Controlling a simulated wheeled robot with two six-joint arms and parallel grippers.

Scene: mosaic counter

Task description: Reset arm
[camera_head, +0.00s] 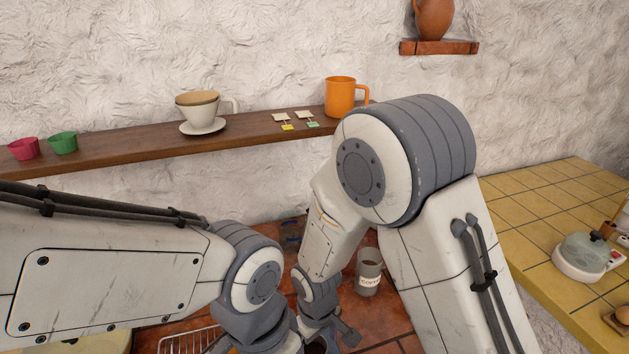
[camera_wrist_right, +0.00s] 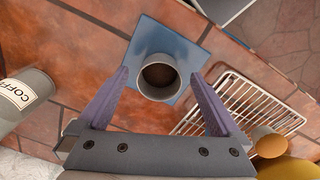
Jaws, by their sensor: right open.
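My right gripper (camera_wrist_right: 159,76) is open in the right wrist view, its two purple fingers apart. A pale cup (camera_wrist_right: 172,91) with dark brown contents stands upright on a blue square mat (camera_wrist_right: 187,50). The cup shows between the fingertips, with a gap visible on both sides. In the head view my right arm reaches down to the lower middle, and its wrist partly hides the cup. My left arm comes in from the left and crosses low in front; its gripper is not visible.
A coffee canister (camera_head: 368,275) stands beside my right forearm; it also shows in the right wrist view (camera_wrist_right: 27,97). A wire rack (camera_wrist_right: 252,98) lies right of the mat. The wall shelf (camera_head: 150,148) holds a dripper cup (camera_head: 203,113), an orange mug (camera_head: 340,97) and small cups. A yellow tiled counter (camera_head: 545,215) is right.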

